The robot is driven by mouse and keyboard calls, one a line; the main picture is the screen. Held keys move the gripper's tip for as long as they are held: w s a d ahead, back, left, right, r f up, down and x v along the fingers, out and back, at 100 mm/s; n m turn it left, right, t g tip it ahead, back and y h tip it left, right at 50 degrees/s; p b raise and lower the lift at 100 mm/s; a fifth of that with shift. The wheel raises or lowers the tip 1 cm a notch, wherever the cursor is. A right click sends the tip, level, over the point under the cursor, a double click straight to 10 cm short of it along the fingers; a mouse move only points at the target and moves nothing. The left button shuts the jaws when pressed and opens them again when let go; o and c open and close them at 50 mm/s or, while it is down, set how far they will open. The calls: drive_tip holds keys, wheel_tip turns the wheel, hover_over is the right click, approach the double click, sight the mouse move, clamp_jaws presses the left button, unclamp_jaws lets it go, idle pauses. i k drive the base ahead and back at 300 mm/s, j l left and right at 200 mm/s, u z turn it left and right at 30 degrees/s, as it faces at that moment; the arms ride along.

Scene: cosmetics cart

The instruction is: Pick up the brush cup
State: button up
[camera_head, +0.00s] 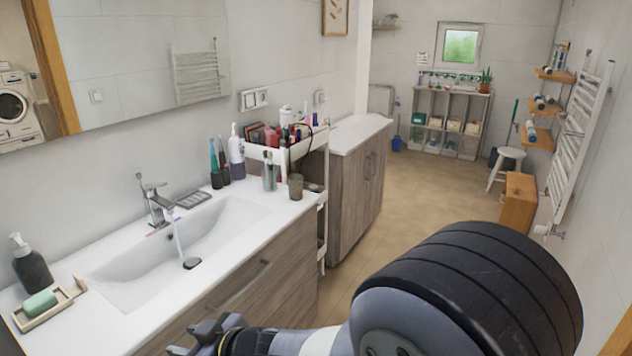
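I cannot tell for sure which item is the brush cup. A small greyish cup with upright sticks (269,176) stands at the right end of the washbasin counter, in front of the cart. A plain brownish cup (295,187) stands just right of it. The white cart (322,139) beside the counter holds many small cosmetics, too small to tell apart. My gripper (196,340) is at the bottom edge, low in front of the vanity, far from the cups. Its dark fingers look apart, with nothing seen between them; part is cut off by the frame.
The white counter (125,322) has a sunken basin, a tall faucet (157,207), a dark soap bottle (31,265) and a soap tray (48,308). Toothbrushes and a white bottle (236,155) stand by the wall. A wooden cabinet (352,190) stands behind the cart. The tiled floor (415,190) is open at right.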

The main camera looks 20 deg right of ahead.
sight(296, 187)
drive_tip(key=i+l+z, duration=0.25)
drive_tip(key=i+z, duration=0.2)
drive_tip(key=i, duration=0.5)
drive_tip(key=i+j+z, duration=0.1)
drive_tip(key=i+z, duration=0.35)
drive_tip(key=i, duration=0.45)
